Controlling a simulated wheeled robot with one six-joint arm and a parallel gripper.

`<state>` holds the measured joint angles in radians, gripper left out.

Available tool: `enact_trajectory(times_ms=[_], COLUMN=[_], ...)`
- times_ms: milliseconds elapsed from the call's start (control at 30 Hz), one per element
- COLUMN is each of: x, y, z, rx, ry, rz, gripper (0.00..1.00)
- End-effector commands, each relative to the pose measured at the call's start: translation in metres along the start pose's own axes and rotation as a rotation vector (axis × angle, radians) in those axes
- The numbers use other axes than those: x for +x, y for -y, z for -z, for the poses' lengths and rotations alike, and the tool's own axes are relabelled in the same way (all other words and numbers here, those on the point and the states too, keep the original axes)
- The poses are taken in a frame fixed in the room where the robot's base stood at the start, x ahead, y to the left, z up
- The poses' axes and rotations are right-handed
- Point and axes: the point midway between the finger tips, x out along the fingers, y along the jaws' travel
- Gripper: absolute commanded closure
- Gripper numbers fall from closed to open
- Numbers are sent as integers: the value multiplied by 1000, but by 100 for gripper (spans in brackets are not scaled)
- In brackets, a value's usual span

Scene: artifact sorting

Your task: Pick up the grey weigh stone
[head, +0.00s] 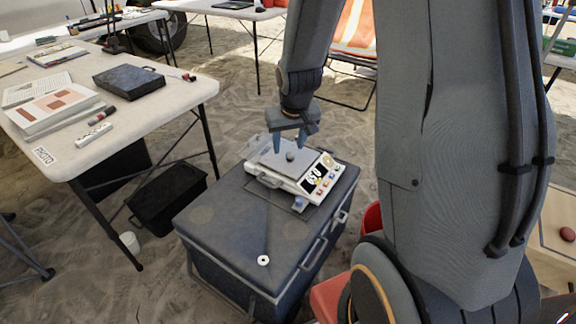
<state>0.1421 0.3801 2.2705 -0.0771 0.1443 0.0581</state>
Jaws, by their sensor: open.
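The grey weigh stone (290,156) is a small dark rounded lump on the pan of a white digital scale (297,184). The scale stands on a dark grey lidded case (205,212), and its lit display faces the lower right. My gripper (291,146) points down over the scale pan. Its blue fingers are spread, one on each side of the stone, with the tips close to pan height. I cannot tell whether either finger touches the stone. Nothing is held.
A small white ring (263,260) lies on the case's near end. A white table (190,90) with papers and a black case (129,81) stands left. A black crate (166,195) is below it. The case lid left of the scale is clear.

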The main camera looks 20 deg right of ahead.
Motion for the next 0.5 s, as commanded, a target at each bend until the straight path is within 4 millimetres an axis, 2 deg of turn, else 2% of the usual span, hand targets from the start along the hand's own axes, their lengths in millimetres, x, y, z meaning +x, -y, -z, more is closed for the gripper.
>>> enact_trajectory(times_ms=[33, 100, 200, 333, 500], x=[41, 75, 116, 150, 170], y=[-8, -18, -31, -43, -49], z=[14, 35, 58, 77, 89], rx=[16, 31, 50, 64, 71], ry=[-30, -79, -136, -190, -222], rz=[-5, -9, -15, -16, -17], gripper=[54, 54, 54, 54, 54])
